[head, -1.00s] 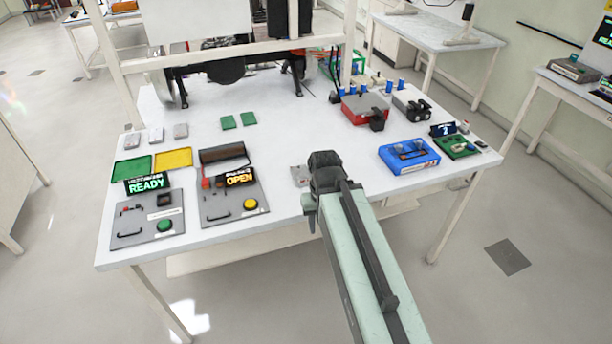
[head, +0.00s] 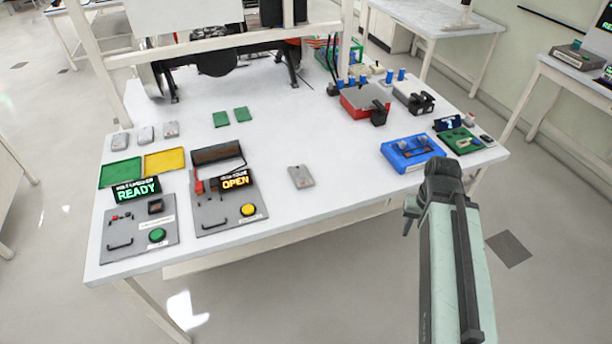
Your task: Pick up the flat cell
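A thin grey slab (head: 300,176), which looks like a flat cell, lies alone near the front middle of the white table. Three similar small grey slabs, a left one (head: 120,141), a middle one (head: 146,134) and a right one (head: 171,130), lie in a row at the table's left edge. I cannot tell which of them the task means. My gripper (head: 410,212) hangs at the end of my arm by the front right edge of the table, well to the right of the lone slab and apart from it. Its fingers are too small and dark to read, and I see nothing held.
Left on the table are a green tray (head: 120,172), a yellow tray (head: 165,161), a panel reading READY (head: 140,235) and a panel reading OPEN (head: 228,212). Right are a blue fixture (head: 412,153) and a red box (head: 363,101).

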